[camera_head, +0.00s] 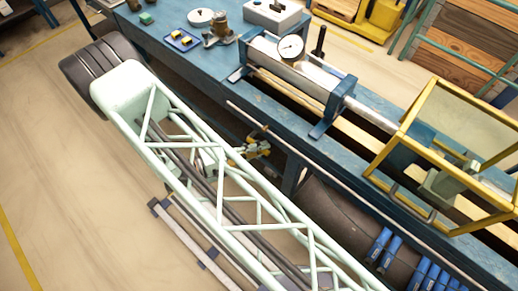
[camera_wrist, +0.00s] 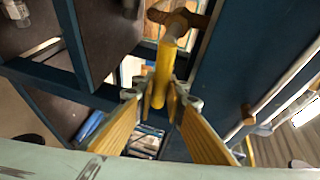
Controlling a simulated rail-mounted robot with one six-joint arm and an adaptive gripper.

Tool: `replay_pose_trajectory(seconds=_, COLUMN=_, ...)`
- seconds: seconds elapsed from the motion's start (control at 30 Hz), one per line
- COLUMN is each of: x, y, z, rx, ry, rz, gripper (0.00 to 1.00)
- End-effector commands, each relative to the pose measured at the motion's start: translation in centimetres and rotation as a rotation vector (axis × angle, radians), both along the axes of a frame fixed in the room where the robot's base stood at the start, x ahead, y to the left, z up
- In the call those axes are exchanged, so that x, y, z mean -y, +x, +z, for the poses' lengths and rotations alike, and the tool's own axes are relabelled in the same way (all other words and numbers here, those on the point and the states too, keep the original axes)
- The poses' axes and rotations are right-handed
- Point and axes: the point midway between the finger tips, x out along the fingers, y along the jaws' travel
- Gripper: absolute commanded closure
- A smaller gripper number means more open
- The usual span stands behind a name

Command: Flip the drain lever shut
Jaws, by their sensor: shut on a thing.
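The yellow drain lever (camera_wrist: 165,65) shows in the wrist view, reaching down from a brown, brass-like valve fitting (camera_wrist: 178,18) at the top. My gripper (camera_wrist: 165,98) has its two yellow-padded fingers on either side of the lever's lower end and is shut on it. The lever's tip lies between the fingertips. In the head view a small yellow and brass cluster (camera_head: 256,148) shows at the bench's near side, partly behind my pale green arm. I cannot tell the lever from the gripper there.
The blue bench (camera_head: 330,150) carries a clamped tube with a round gauge (camera_head: 291,48) and a yellow-framed guard (camera_head: 440,150). In the wrist view, blue bench framing (camera_wrist: 85,45) runs close to the lever.

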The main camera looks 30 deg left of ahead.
Motion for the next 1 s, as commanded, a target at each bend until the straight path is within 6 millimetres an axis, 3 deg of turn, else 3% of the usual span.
replay_pose_trajectory(seconds=0.1, x=-0.1, y=0.0, z=0.1, rx=0.001, ry=-0.001, rz=0.000, gripper=1.00)
replay_pose_trajectory(seconds=0.13, x=0.0, y=0.0, z=0.1, rx=0.001, ry=-0.001, rz=0.000, gripper=0.87)
replay_pose_trajectory(seconds=0.3, x=0.0, y=0.0, z=0.1, rx=0.001, ry=0.000, rz=0.001, gripper=0.74)
replay_pose_trajectory(seconds=0.73, x=-0.2, y=-0.3, z=0.1, rx=0.001, ry=0.000, rz=0.001, gripper=0.74)
replay_pose_trajectory(seconds=1.0, x=-1.4, y=-1.7, z=0.4, rx=0.002, ry=0.001, rz=0.002, gripper=0.74)
